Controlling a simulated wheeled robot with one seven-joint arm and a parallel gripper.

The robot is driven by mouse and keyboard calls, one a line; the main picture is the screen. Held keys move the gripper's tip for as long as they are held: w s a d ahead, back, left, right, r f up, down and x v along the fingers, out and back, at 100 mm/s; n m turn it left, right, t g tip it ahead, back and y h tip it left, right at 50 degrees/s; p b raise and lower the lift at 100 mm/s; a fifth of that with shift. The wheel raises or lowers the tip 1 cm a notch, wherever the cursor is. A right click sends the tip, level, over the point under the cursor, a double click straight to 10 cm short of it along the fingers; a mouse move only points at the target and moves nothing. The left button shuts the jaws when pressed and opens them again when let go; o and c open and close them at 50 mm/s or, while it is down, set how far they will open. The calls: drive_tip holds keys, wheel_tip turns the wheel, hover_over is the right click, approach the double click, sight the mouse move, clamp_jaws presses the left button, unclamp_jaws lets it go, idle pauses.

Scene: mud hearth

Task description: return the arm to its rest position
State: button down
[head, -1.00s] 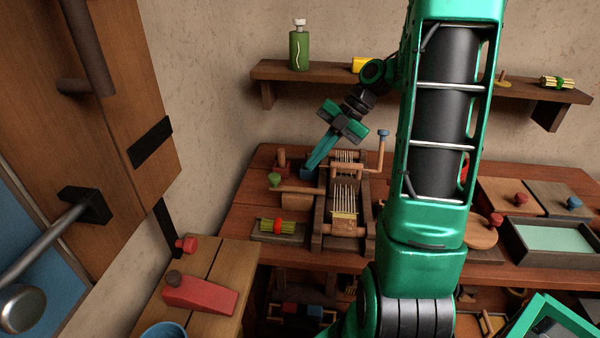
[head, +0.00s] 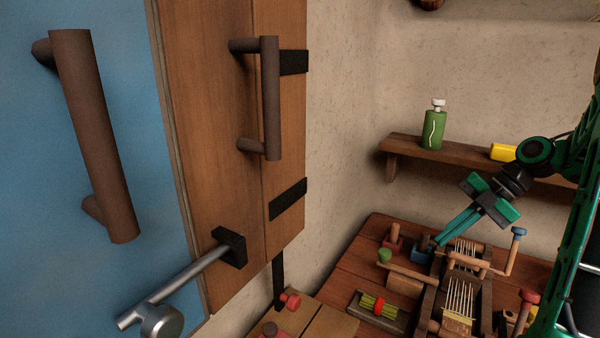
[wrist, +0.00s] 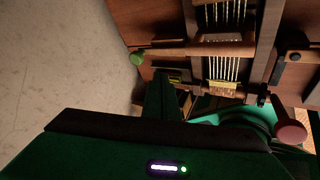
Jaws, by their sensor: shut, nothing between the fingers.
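My gripper (head: 446,236) is at the right of the head view, at the end of my green arm. Its fingers are together and hold nothing. They point down and left over the back of the wooden table, beside a small wooden frame strung with pale cords (head: 460,297). In the wrist view the green fingers (wrist: 162,98) show in front of the same corded frame (wrist: 222,68). Whether the fingertips touch anything is hard to tell. Most of my arm is cut off by the right edge of the head view.
A wooden door with a dark handle (head: 270,98) and a metal lever (head: 180,285) stands at left, by a blue panel (head: 60,180). A green bottle (head: 433,128) and a yellow item (head: 503,152) sit on the shelf. A tied green bundle (head: 378,305) lies on the table.

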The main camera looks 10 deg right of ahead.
drive_tip(key=s+a+f+m+g+h, duration=0.1)
drive_tip(key=s+a+m+h, duration=0.1)
drive_tip(key=s+m, duration=0.9)
drive_tip(key=s+a+f+m+g+h, duration=0.1)
drive_tip(key=s+m+h, duration=0.4)
drive_tip(key=s+m, duration=0.6)
drive_tip(key=a+m, duration=0.1)
drive_tip(key=m, duration=0.7)
drive_tip(key=shift+s, duration=0.2)
drive_tip(key=shift+w+f, duration=0.3)
drive_tip(key=shift+w, duration=0.35)
